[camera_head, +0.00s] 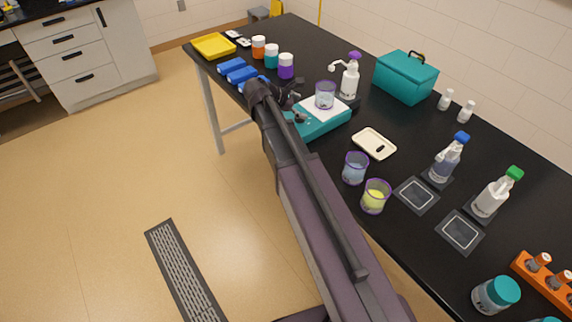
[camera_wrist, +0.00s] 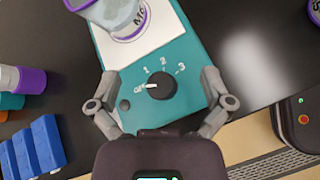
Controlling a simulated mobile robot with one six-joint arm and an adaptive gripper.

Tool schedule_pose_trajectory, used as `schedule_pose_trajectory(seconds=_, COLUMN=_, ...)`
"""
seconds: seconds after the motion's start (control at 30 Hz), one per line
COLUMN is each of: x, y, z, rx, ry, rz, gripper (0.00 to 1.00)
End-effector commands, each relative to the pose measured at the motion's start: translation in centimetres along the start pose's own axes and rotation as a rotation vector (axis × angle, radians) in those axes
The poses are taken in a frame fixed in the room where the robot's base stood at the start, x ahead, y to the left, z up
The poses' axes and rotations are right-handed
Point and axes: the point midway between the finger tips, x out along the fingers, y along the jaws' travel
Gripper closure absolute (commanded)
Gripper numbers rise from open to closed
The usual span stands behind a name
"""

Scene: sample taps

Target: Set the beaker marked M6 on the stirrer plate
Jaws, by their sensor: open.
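The beaker marked M6 (camera_wrist: 118,14) stands on the white top (camera_wrist: 167,44) of the teal stirrer plate; its label shows part of the mark. In the head view this clear, purple-rimmed beaker (camera_head: 325,96) is upright on the stirrer (camera_head: 318,122). My gripper (camera_wrist: 160,76) is open and empty at the stirrer's front, one finger on each side of the black knob (camera_wrist: 160,86). The knob's white pointer is at OFF. In the head view my gripper (camera_head: 296,103) is partly hidden by my arm. I cannot tell whether the fingers touch the stirrer.
Two beakers, bluish (camera_head: 355,168) and yellow-green (camera_head: 375,197), stand near the front edge beside a cream tray (camera_head: 374,144). A pump bottle (camera_head: 350,77) stands behind the stirrer. Blue blocks (camera_head: 237,70) and capped jars (camera_head: 272,56) are to the left.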

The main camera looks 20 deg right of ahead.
Motion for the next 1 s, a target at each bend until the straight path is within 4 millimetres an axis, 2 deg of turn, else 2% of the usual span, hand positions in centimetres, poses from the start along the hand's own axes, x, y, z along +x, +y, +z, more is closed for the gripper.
schedule_pose_trajectory(seconds=0.03, x=0.1, y=-1.8, z=-0.3, rx=0.070, ry=0.044, rz=-0.022, gripper=0.00)
schedule_pose_trajectory(seconds=0.27, x=-0.4, y=-8.0, z=-2.9, rx=0.446, ry=0.255, rz=-0.178, gripper=0.00)
schedule_pose_trajectory(seconds=0.6, x=-3.4, y=-16.4, z=-6.3, rx=0.965, ry=0.470, rz=-0.543, gripper=0.00)
schedule_pose_trajectory(seconds=0.8, x=-5.6, y=-19.8, z=-7.5, rx=1.182, ry=0.521, rz=-0.762, gripper=0.00)
schedule_pose_trajectory(seconds=1.0, x=-6.7, y=-21.1, z=-8.0, rx=1.273, ry=0.531, rz=-0.870, gripper=0.00)
